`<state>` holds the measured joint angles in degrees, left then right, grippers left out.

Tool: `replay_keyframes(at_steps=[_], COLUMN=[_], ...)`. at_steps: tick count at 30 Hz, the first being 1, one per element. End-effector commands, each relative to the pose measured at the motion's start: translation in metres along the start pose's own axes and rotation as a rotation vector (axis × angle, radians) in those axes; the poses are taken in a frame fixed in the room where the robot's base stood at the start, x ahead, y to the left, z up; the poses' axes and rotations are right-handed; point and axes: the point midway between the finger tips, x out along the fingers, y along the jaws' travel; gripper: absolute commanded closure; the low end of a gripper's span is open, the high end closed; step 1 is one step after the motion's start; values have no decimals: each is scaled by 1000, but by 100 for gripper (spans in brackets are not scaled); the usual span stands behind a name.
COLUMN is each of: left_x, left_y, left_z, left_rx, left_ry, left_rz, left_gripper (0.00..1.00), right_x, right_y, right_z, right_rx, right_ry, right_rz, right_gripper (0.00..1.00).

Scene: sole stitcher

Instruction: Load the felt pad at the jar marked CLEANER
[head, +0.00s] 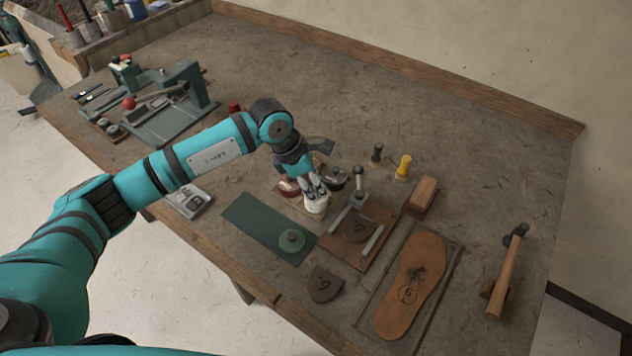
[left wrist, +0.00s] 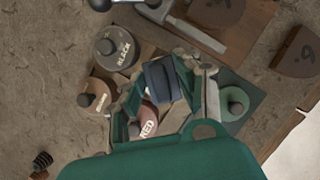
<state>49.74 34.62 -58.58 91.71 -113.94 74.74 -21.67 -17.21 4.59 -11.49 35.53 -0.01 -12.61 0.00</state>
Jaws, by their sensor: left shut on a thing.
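My left gripper (head: 313,190) is shut on the felt pad, whose white lower part (head: 317,204) shows below the fingers in the head view. In the left wrist view, a dark blue-grey block (left wrist: 163,80) sits between the fingertips of the left gripper (left wrist: 165,85). The pad is over or beside the group of jars; its exact height cannot be told. No CLEANER marking is readable. My right gripper is not in view.
Jars marked BLACK (left wrist: 116,50), BROWN (left wrist: 95,96) and RED (left wrist: 146,120) stand close around the gripper. A wooden board (head: 337,246), leather sole (head: 408,285), heel piece (head: 325,284), brown block (head: 423,194) and hammer (head: 507,270) lie to the right.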

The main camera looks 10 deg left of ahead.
Motion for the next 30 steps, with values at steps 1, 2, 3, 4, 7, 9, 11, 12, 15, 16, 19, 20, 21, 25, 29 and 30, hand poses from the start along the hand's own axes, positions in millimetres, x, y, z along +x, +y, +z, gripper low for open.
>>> replay_keyframes(at_steps=[1,2,3,4,7,9,11,12,15,16,19,20,21,25,29,30], left_x=[3,3,3,3,3,3,1,-1,-8,-10,-19,-21,-24,-34,-44,-47], left_y=[-2,-2,-2,-2,-2,-2,-2,-2,-1,-1,-1,0,0,-1,0,0], left_z=[-3,-3,-3,-3,-3,-3,-2,-2,2,3,7,8,9,14,18,19], left_rx=[-1,-1,-1,-1,-1,-1,-1,-1,-1,-1,-1,0,0,1,0,0], left_ry=[7,7,8,8,8,8,8,8,6,5,4,4,3,3,2,1], left_rz=[-5,-5,-6,-6,-6,-6,-6,-6,-4,-3,-2,-1,-1,-2,-1,-1], left_gripper=[92,92,92,92,92,92,92,92,92,92,92,92,92,92,92,92], right_x=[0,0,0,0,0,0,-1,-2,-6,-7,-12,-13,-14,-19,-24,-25], right_y=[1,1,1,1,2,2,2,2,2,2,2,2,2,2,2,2], right_z=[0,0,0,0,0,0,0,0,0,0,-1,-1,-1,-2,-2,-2], right_rx=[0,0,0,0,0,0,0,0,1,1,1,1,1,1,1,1], right_ry=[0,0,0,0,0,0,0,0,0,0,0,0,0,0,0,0], right_rz=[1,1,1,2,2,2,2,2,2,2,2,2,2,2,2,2], right_gripper=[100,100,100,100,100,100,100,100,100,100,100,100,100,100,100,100])
